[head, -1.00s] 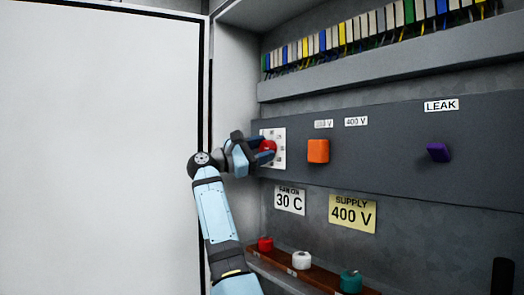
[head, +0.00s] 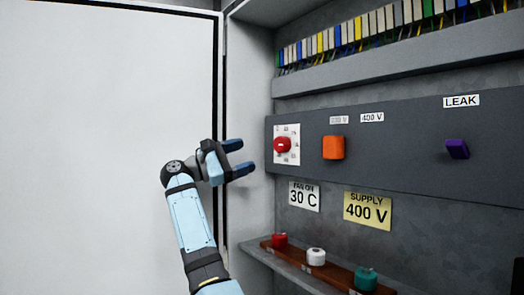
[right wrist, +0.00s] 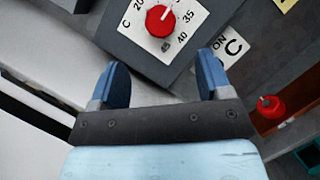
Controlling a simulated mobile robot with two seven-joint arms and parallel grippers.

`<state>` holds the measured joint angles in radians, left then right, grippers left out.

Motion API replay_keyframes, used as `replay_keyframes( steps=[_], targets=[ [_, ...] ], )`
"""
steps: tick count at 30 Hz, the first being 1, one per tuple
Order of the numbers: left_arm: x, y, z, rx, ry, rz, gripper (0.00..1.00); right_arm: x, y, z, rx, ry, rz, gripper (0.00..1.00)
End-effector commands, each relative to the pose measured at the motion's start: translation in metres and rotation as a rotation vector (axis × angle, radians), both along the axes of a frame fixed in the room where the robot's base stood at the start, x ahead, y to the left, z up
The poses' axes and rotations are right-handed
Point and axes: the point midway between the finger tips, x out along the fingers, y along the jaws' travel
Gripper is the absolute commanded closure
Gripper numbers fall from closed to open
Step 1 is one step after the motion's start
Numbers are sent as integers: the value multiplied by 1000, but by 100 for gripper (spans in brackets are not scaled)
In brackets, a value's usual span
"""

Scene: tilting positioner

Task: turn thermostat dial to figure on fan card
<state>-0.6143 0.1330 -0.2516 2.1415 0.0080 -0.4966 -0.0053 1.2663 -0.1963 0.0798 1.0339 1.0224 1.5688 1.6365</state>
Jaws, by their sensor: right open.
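The thermostat dial (head: 282,145) is a red knob on a white scale plate at the left end of the dark panel. In the right wrist view the dial (right wrist: 160,20) shows a white mark pointing up and right, between the printed 20 and 35; the figure there is cut off by the frame edge. The fan card (head: 304,198) below reads FAN ON 30 C. My right gripper (head: 240,157) is open and empty, left of the dial and apart from it; its two blue fingers also show in the right wrist view (right wrist: 164,76). My left gripper is not in view.
An orange knob (head: 333,147) and a purple LEAK knob (head: 457,149) sit farther right on the panel. A yellow SUPPLY 400 V card (head: 367,210) hangs below. A brown strip (head: 298,257) holds red, white and teal knobs. A white door (head: 100,130) stands left.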

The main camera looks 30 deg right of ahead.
Motion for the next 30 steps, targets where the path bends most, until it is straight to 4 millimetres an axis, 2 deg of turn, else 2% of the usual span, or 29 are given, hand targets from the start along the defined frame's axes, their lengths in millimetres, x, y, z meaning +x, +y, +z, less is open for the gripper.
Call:
replay_keyframes(
  steps=[3,9,24,27,30],
  targets=[
    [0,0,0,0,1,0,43,4,20,-5,-1,2,1,28],
    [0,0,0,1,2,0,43,7,35,-10,0,0,0,28],
    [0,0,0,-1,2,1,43,7,36,-10,0,-1,-1,28],
    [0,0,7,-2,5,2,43,7,36,0,0,-1,-1,28],
    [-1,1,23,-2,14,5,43,7,36,26,0,-2,-1,28]
  ],
)
